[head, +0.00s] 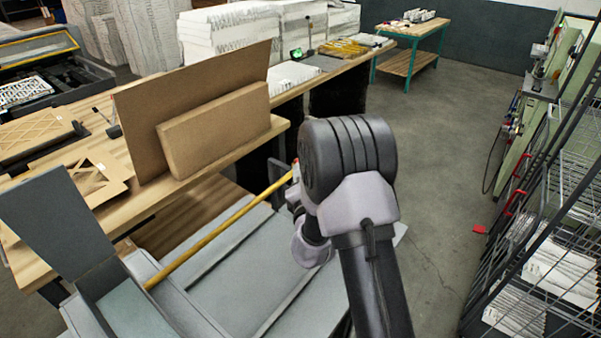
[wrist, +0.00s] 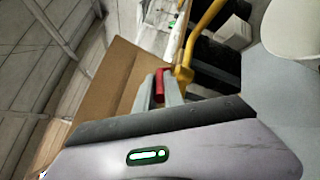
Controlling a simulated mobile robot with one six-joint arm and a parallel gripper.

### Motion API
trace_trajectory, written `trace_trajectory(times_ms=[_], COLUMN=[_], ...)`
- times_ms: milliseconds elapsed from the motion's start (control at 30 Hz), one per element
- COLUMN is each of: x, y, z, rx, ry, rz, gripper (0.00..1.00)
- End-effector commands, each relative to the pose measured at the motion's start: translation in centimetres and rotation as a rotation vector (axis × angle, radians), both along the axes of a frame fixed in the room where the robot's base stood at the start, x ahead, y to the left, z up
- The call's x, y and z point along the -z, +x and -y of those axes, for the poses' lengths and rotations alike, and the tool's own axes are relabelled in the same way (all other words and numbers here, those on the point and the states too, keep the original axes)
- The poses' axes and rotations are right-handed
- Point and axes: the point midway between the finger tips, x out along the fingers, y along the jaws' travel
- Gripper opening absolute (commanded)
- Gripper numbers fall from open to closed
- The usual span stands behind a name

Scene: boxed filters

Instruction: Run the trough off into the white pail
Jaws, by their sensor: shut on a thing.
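A yellow pipe (head: 220,228) runs from a grey trough-like body (head: 175,300) at the lower left of the head view towards my arm. A red handle (wrist: 158,84) sits by the yellow pipe's bend (wrist: 186,70) in the wrist view. My gripper (wrist: 159,82) is shut on this handle, one grey finger on each side. In the head view my arm hides most of the gripper; a speck of red shows at the pipe's far end. A pale rounded shape (wrist: 293,28) is cut off at the wrist view's upper right; I cannot tell whether it is the white pail.
A wooden bench (head: 275,128) with an upright brown board (head: 190,95) and a cardboard box (head: 215,130) stands behind the pipe. A grey panel (head: 55,220) rises at the left. Wire racks (head: 560,200) line the right.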

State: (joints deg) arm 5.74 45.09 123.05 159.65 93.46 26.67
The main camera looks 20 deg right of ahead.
Motion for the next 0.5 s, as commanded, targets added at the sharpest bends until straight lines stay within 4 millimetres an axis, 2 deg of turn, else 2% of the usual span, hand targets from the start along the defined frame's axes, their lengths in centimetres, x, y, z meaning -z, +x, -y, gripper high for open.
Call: trace_trajectory(times_ms=[333, 367, 400, 433, 500], x=[-0.17, -0.17, -0.17, -0.15, -0.13], y=[0.09, 0.09, 0.09, 0.08, 0.07], z=[-0.03, -0.03, -0.03, -0.02, -0.02], rx=[-0.001, -0.001, 0.000, 0.000, 0.000], ry=[0.000, 0.000, 0.000, 0.000, 0.000], rz=[0.005, 0.005, 0.004, 0.004, 0.004], gripper=[0.00, 0.18, 0.26, 0.32, 0.34])
